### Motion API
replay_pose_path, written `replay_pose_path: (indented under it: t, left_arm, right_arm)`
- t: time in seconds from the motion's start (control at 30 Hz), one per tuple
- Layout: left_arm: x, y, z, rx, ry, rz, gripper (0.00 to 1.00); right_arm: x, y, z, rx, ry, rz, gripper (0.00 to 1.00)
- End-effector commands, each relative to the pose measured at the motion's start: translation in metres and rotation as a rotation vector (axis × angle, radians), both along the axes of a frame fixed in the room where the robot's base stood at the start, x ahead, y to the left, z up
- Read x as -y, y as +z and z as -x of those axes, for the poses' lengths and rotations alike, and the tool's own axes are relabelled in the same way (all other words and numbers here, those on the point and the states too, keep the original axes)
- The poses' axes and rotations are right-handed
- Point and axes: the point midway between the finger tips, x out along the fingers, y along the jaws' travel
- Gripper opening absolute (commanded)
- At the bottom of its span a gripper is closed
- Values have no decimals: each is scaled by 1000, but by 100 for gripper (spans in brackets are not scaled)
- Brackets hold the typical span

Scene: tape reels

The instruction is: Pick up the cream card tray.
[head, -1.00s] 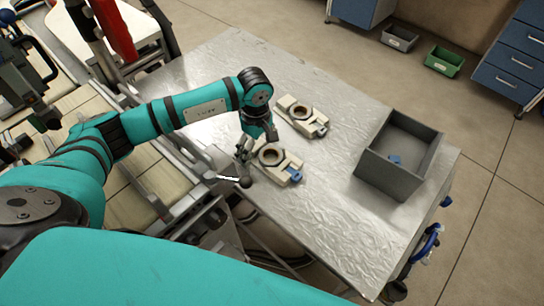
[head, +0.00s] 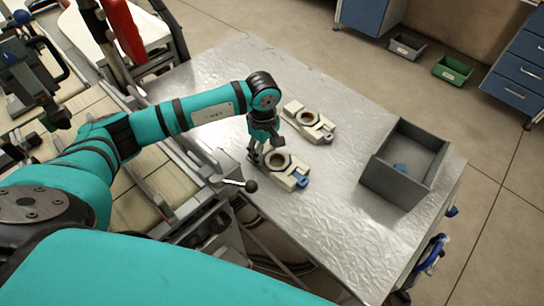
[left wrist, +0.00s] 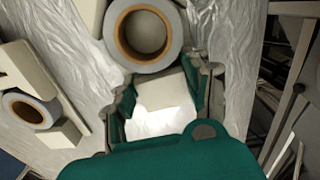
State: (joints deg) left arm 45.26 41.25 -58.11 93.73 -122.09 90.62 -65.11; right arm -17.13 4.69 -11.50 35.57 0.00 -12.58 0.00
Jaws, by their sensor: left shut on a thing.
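In the left wrist view, the left gripper (left wrist: 163,98) is shut on the tray's cream end block (left wrist: 160,88), with one finger on each side. The grey reel with its brown core (left wrist: 145,40) lies just beyond the fingers. The tray appears to rest on the table. My right gripper is not in view.
A second, similar cream tray with a reel (head: 308,118) lies farther back; it also shows in the left wrist view (left wrist: 32,108). An open grey bin (head: 392,186) with a small blue item inside stands at the right. The table between is clear.

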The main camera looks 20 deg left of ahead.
Motion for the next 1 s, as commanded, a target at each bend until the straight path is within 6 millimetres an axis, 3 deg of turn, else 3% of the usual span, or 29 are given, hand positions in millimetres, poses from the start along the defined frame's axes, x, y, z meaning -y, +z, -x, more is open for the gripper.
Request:
replay_pose_path:
  t: [0.17,0.53,0.77,1.0]
  left_arm:
    - [0,1,4,-12,-2,-4,10]
    - [2,35,3,-7,-3,-1,10]
    - [24,37,24,-7,-5,-1,10]
    - [66,42,63,-6,-9,1,10]
  right_arm:
    - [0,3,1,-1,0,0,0]
    - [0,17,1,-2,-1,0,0]
    - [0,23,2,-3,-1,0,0]
    - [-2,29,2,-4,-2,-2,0]
